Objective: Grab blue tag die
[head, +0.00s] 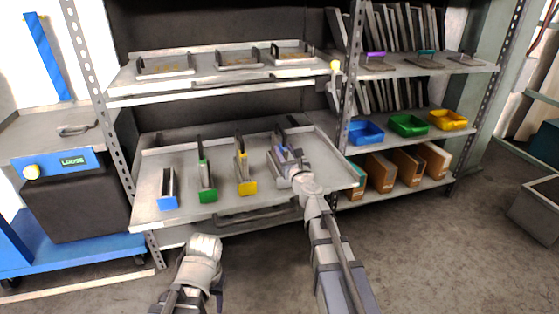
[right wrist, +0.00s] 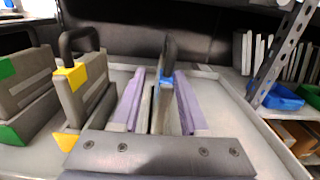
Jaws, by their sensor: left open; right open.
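A green-tag die (head: 206,185) and a yellow-tag die (head: 243,176) stand between; the yellow one (right wrist: 75,92) is close left of my right gripper. An upper tray (head: 125,86) is above. A rack post (head: 350,75) and blue bin (head: 365,132) are at right.

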